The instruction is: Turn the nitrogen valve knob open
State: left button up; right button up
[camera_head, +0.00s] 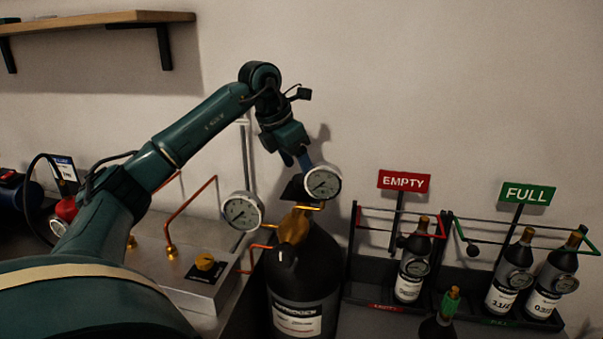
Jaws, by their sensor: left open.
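A large black cylinder (302,290) stands at the lower centre; its white label (298,321) seems to read nitrogen, partly legible. A brass valve body (294,228) sits on its top, with round gauges (243,211) and (322,183) beside it. A dark part (297,190) above the brass body may be the valve knob; its shape is partly hidden. My left gripper (298,167) is open just above this dark part, fingers pointing down, behind the right gauge's left edge. I cannot tell whether it touches. My right gripper is out of view.
Racks under an EMPTY sign (403,181) and a FULL sign (527,193) hold small bottles at right. A shelf (95,22) hangs upper left.

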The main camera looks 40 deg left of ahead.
aim_at(303, 178)
pick_arm(q)
jog(key=shift+x, duration=1.15)
jog(key=shift+w+d+f, duration=0.1)
jog(key=shift+w+f, duration=0.1)
jog(key=shift+f, duration=0.15)
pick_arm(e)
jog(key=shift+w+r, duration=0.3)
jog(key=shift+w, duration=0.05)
pick_arm(q)
jog(key=c, duration=1)
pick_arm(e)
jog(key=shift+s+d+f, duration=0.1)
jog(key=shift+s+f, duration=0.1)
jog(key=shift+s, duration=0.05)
